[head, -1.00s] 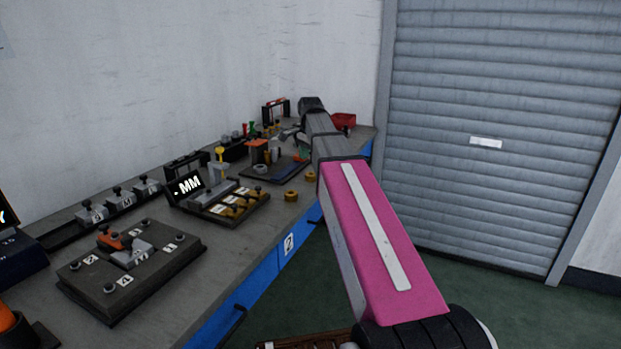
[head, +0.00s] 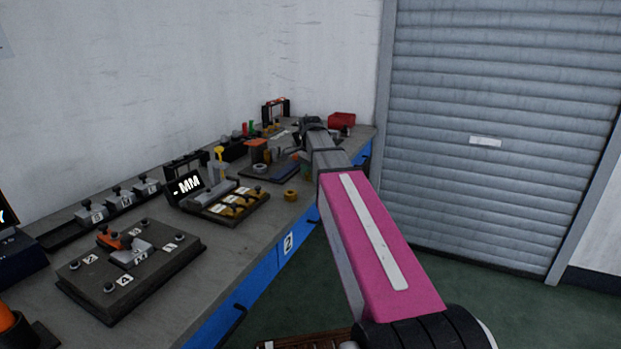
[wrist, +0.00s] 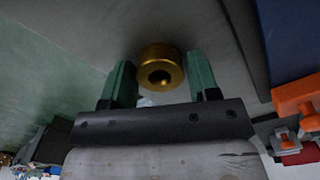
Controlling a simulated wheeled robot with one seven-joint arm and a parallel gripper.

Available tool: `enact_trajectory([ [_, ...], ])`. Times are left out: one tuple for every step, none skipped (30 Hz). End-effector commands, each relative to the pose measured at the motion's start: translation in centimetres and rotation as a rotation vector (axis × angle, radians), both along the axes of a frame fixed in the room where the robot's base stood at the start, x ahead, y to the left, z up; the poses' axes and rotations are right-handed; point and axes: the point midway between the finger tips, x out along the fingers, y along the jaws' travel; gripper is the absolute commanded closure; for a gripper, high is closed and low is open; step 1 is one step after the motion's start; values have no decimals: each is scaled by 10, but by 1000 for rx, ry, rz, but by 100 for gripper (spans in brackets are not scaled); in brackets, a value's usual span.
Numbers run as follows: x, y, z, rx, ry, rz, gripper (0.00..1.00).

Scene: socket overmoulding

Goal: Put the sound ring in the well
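A brass ring (wrist: 160,68) with a dark bore lies on the grey bench in the wrist view, a little beyond and between my fingertips. My gripper (wrist: 161,78) is open, its two green fingers apart with nothing between them gripped. Another brass ring (head: 291,195) lies on the bench near the front edge in the head view. In the head view my arm hides my fingers and the ring near them. I cannot tell which ring is sound, and no well can be made out clearly.
A dark blue plate (head: 272,173) with an orange-topped post (head: 258,146) and a grey ring (head: 260,167) lies left of my arm. A red bin (head: 341,120) sits at the far end.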

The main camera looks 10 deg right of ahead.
Motion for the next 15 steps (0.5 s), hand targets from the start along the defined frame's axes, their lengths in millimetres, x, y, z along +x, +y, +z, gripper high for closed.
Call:
enact_trajectory([
  [0, 0, 0, 0, 0, 0, 62],
  [0, 0, 0, 0, 0, 0, 72],
  [0, 0, 0, 0, 0, 0, 85],
  [0, 0, 0, 0, 0, 0, 86],
  [0, 0, 0, 0, 0, 0, 86],
  [0, 0, 0, 0, 0, 0, 90],
  [0, 0, 0, 0, 0, 0, 90],
  [0, 0, 0, 0, 0, 0, 90],
  [0, 0, 0, 0, 0, 0, 90],
  [0, 0, 0, 0, 0, 0, 90],
  [0, 0, 0, 0, 0, 0, 90],
  [0, 0, 1, 0, 0, 0, 90],
  [0, 0, 1, 0, 0, 0, 90],
  [0, 0, 2, 0, 0, 0, 90],
  [0, 0, 3, 0, 0, 0, 90],
])
